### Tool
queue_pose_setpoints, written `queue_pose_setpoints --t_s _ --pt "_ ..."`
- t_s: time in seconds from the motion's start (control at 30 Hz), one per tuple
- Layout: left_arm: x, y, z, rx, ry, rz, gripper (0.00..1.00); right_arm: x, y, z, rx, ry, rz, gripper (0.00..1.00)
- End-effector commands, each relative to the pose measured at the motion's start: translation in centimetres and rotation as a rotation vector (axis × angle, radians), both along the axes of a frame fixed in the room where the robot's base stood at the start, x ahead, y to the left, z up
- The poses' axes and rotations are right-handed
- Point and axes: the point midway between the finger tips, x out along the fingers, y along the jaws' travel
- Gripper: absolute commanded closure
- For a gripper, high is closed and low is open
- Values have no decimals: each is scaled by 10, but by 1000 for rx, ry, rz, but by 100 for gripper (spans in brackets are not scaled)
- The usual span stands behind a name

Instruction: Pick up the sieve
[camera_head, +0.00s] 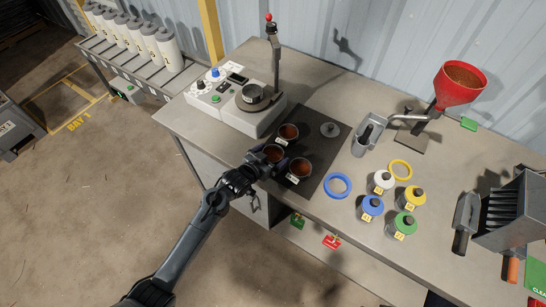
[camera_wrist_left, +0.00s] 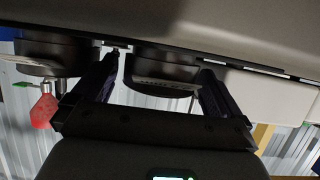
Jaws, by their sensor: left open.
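I cannot tell for sure which is the sieve. Another pan (camera_wrist_left: 45,58) is left of the fingers. My right gripper does not show.
A metal lid (camera_head: 330,129) lies on the mat. Blue ring (camera_head: 338,186), metal scoop (camera_head: 366,138), several lidded jars and a red hopper (camera_head: 461,82) are to the right.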

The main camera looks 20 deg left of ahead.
Motion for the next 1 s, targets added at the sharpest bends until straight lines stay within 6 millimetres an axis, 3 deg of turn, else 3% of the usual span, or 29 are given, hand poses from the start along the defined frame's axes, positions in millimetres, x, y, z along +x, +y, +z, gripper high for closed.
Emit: queue_pose_setpoints --t_s 0.1,0.4,0.73,1.0 --pt "9 -2 -4 1 -1 1 0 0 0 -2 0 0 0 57" --pt "10 -3 -5 1 0 0 2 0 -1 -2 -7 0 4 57" --pt "10 -3 -5 1 0 0 52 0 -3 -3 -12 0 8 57" --pt "10 -3 -3 0 -2 0 53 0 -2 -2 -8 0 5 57"
